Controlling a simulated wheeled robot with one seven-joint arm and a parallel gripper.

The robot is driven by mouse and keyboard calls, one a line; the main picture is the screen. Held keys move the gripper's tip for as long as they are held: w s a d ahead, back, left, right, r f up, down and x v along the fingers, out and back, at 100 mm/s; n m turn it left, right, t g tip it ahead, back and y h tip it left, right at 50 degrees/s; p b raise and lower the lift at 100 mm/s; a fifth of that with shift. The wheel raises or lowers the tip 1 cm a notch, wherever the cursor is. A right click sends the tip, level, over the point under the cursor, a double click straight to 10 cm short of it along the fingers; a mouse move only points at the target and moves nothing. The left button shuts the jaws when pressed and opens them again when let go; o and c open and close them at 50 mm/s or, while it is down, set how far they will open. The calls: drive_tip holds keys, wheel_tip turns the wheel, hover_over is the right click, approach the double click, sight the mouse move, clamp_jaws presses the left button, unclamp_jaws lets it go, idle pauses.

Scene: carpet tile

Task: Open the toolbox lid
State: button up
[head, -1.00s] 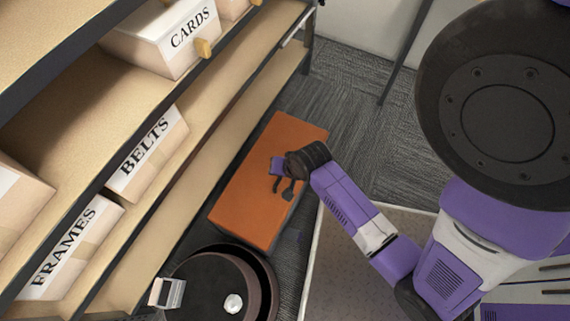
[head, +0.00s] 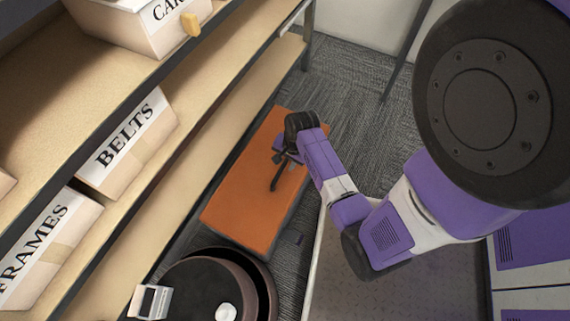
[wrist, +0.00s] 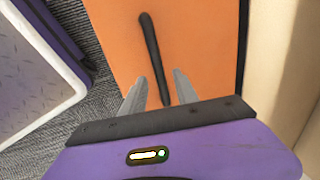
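The orange toolbox (head: 245,205) lies on the carpet beside the shelving, and its lid looks closed. The wrist view shows its orange top (wrist: 200,40) with a slim dark bar (wrist: 152,50), which looks like a handle. My gripper (head: 281,160) is over the far half of the toolbox in the head view. In the wrist view my gripper (wrist: 158,86) is open, with its two grey fingers apart and the near end of the bar showing between them. I cannot tell whether the fingers touch the bar or the lid. My wrist hides part of the far end of the toolbox.
Wooden shelving (head: 195,160) with labelled boxes, including the BELTS box (head: 125,150), runs close along the toolbox's left side. A round dark container (head: 215,285) stands at its near end.

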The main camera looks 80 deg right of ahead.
drive_tip(key=shift+f, duration=0.35)
clamp_jaws()
idle(1.2)
